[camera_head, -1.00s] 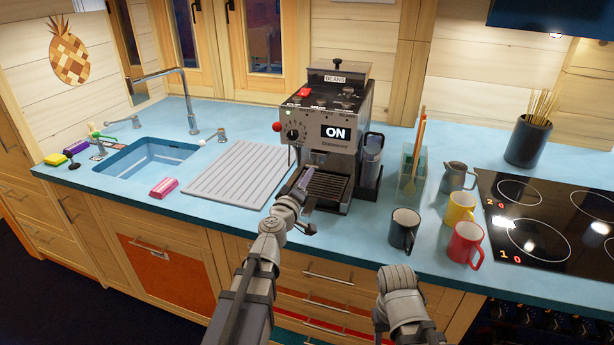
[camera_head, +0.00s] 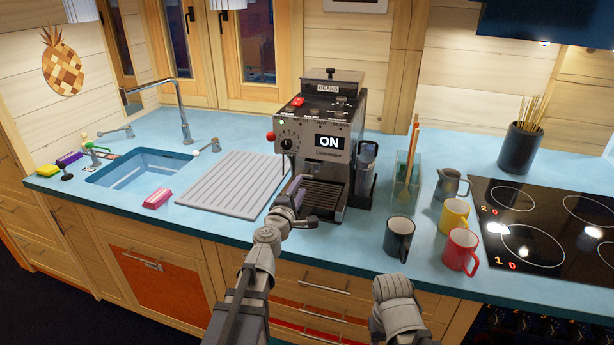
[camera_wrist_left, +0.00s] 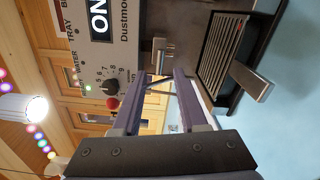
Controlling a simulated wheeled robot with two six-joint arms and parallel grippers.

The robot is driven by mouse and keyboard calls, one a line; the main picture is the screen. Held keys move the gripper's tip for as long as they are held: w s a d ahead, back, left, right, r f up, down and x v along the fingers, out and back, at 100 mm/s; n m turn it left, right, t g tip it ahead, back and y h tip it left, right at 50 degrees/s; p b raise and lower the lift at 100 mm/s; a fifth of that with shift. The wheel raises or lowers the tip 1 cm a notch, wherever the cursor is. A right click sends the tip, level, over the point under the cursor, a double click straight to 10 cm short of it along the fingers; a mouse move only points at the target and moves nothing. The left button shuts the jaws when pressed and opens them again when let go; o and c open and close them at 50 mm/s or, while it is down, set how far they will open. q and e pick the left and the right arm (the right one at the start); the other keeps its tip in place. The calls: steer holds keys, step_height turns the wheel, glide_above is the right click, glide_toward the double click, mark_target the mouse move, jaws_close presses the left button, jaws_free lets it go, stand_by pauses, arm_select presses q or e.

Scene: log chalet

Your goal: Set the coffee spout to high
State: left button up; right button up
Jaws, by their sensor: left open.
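The coffee machine (camera_head: 345,155) stands on the blue counter, with its display reading ON and a black dial (camera_head: 288,143) on its front. In the left wrist view its metal spout (camera_wrist_left: 163,56) sticks out below the front panel, above the slatted drip tray (camera_wrist_left: 222,48). My left gripper (camera_head: 297,186) is in front of the machine, low at its left side. In the left wrist view its two purple fingers (camera_wrist_left: 160,77) are apart, with nothing held between them, pointing toward the spout. In the head view the spout is hard to make out. My right arm shows at the bottom, its gripper hidden.
A red knob (camera_head: 271,136) sticks out from the machine's left side. A glass holder (camera_head: 408,180), a black mug (camera_head: 399,238), a red mug (camera_head: 460,250) and a yellow mug (camera_head: 454,214) stand to the right. A ribbed drainboard (camera_head: 232,183) lies left.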

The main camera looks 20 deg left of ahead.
mark_target(306, 177)
arm_select(q)
steer(key=w, duration=0.7)
steer(key=shift+w+d, duration=0.15)
steer(key=shift+w, duration=0.2)
jaws_close()
stand_by(1.1)
